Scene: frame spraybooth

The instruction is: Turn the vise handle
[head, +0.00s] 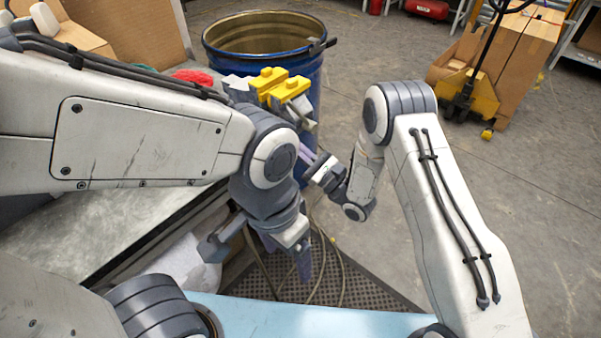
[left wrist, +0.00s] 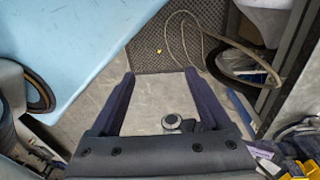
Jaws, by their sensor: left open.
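The vise, a grey and yellow block (head: 268,80), shows at the far end of the workbench in the head view, partly hidden behind my left arm. Its yellow parts also show at the bottom right corner of the left wrist view (left wrist: 294,169). I cannot clearly make out the handle. My left gripper (head: 258,262) is open and empty, pointing down on the near side of the vise, apart from it. Its two fingers stand wide apart in the left wrist view (left wrist: 160,75). My right gripper (head: 311,161) is partly hidden behind my left arm; its jaw opening cannot be judged.
The metal workbench (head: 95,240) lies at the left. A blue drum (head: 305,68) stands behind the vise. A dark perforated mat (head: 350,285) with hoses and a light blue surface (head: 290,318) are below. Open floor (head: 540,190) lies right; a yellow pallet jack (head: 468,95) stands farther back.

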